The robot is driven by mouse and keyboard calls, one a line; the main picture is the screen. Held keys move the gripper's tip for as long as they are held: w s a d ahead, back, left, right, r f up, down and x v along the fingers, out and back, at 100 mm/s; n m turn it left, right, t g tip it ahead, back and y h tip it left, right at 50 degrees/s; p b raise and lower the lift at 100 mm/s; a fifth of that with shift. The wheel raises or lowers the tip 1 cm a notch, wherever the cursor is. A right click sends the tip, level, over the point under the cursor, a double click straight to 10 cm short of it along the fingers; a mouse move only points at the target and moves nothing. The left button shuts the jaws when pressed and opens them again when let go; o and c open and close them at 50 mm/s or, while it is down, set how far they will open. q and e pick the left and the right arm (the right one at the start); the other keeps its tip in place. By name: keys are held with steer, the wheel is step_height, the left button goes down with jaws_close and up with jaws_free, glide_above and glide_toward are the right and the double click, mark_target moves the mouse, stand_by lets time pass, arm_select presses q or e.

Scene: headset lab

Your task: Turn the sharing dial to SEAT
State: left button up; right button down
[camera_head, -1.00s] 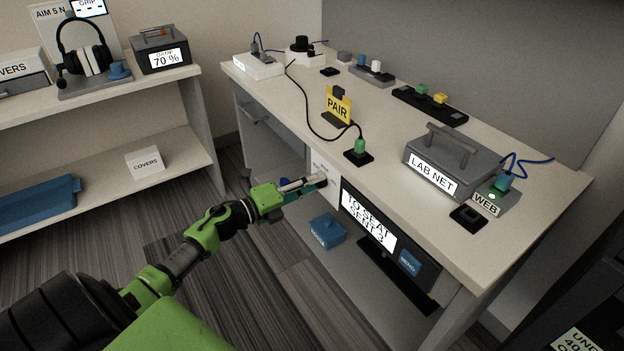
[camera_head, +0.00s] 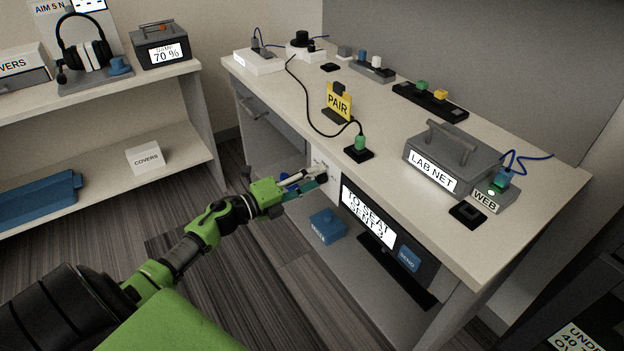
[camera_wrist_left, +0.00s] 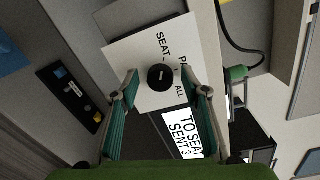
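The sharing dial (camera_wrist_left: 161,78) is a round black knob with a short pale mark, on a white panel (camera_wrist_left: 127,57) lettered SEAT, a partly covered word starting PA, and ALL. I cannot tell for sure which word the mark points to. My left gripper (camera_wrist_left: 160,86) is open, with one teal-padded finger on each side of the knob in the wrist view; contact is not visible. In the head view, my left gripper (camera_head: 319,177) is in front of the same panel (camera_head: 322,163) under the bench top and hides the dial. My right gripper is not in view.
A screen (camera_head: 367,217) right of the panel reads TO SEAT SENT 3, with a blue SEND button (camera_head: 409,259) beside it. The bench top (camera_head: 290,107) is above the gripper. A blue box (camera_head: 326,225) sits on the lower shelf. Floor (camera_head: 240,275) is open in front.

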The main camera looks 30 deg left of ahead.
arm_select(q)
steer(key=v, duration=1.2)
stand_by(0.5)
